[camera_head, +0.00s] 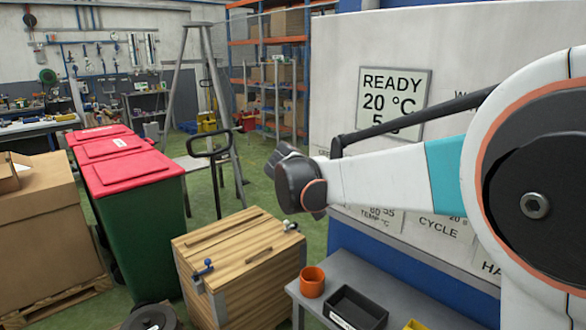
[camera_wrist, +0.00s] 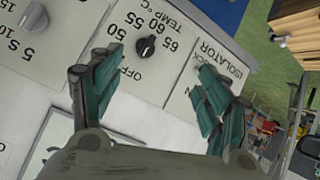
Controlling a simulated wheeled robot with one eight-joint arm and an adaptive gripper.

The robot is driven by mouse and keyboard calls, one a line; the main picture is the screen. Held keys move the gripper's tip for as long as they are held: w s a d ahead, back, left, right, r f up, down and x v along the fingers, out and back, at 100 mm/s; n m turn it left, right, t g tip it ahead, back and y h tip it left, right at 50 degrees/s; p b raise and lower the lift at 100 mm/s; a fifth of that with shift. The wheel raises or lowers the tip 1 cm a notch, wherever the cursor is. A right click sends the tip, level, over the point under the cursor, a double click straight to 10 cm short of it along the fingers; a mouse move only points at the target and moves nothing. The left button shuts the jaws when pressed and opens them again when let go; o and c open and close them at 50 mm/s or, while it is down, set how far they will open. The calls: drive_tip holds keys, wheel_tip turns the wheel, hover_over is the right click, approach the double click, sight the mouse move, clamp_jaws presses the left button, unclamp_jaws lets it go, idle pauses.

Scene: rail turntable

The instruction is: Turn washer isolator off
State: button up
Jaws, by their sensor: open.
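The washer's white control panel fills much of the wrist view. A plate marked ISOLATOR (camera_wrist: 222,58) is at its right side, next to the edge of the panel. The isolator's switch cannot be made out; my right finger covers part of that plate. A black temperature dial (camera_wrist: 146,47) with a white pointer mark sits on the plate to the left. My gripper (camera_wrist: 152,92) is open and empty in front of the panel, with one teal-padded finger each side. In the head view the washer (camera_head: 345,45) stands at right, and my arm hides part of its panel.
A grey dial (camera_wrist: 35,18) is at the panel's upper left. In the head view, a grey table (camera_head: 345,265) with an orange cup (camera_head: 312,282) and a black tray (camera_head: 357,309) stands below my arm. A wooden crate (camera_head: 240,255) and red-lidded bins (camera_head: 125,170) stand left.

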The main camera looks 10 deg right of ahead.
drive_tip(key=w+a+f+m+t+h+p, duration=0.1)
drive_tip(key=w+a+f+m+t+h, duration=0.15)
drive_tip(key=w+a, duration=0.5)
drive_tip(key=w+a+f+m+t+h+p, duration=0.1)
drive_tip(key=w+a+f+m+h, duration=0.3)
drive_tip(key=w, duration=0.7)
drive_tip(key=w+d+r+n+b, duration=0.2)
drive_tip(key=w+d+b, duration=0.2)
drive_tip(key=w+d, duration=0.4)
drive_tip(key=shift+d+y, duration=0.35)
drive_tip(key=shift+d, duration=0.7)
drive_tip(key=c, duration=1.1)
